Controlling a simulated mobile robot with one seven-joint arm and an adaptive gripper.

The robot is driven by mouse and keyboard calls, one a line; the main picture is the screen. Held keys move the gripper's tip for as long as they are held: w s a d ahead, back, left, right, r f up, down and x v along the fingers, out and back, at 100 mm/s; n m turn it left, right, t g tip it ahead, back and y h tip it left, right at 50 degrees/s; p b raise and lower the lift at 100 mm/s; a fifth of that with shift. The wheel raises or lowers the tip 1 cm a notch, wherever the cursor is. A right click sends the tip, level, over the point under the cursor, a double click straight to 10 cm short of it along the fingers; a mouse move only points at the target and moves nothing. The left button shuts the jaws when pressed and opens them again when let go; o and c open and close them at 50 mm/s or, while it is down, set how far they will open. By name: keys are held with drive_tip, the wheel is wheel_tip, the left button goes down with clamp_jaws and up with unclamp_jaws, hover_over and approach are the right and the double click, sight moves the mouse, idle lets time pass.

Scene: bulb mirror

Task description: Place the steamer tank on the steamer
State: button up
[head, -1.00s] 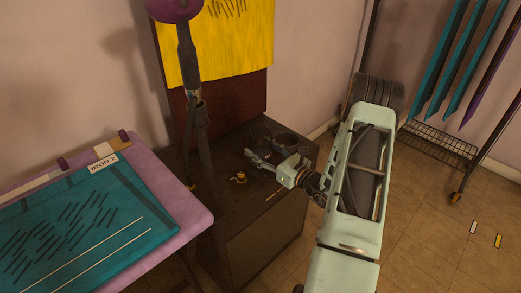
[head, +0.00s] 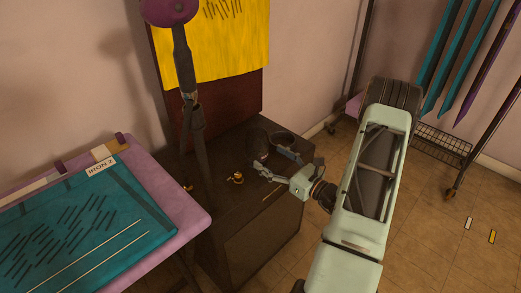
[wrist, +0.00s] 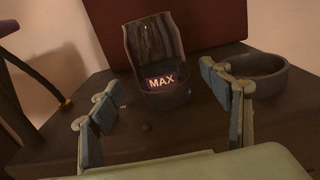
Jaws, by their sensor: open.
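The steamer tank is probably the dark, see-through upright vessel marked MAX (wrist: 160,80), standing on the dark cabinet top. It also shows in the head view (head: 258,146). My gripper (head: 274,162) is open and empty just in front of it. In the wrist view my gripper's two fingers (wrist: 157,84) stand apart, one toward each side of the tank, which is beyond them. A round, dark, hollow ring or cup (wrist: 282,76) stands to the right of the tank; I cannot tell whether it is part of the steamer.
The dark cabinet (head: 250,225) also bears a small brass-coloured thing (head: 236,178). A purple-edged board (head: 195,215) is at left.

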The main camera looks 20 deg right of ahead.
drive_tip(key=shift+v, duration=2.65)
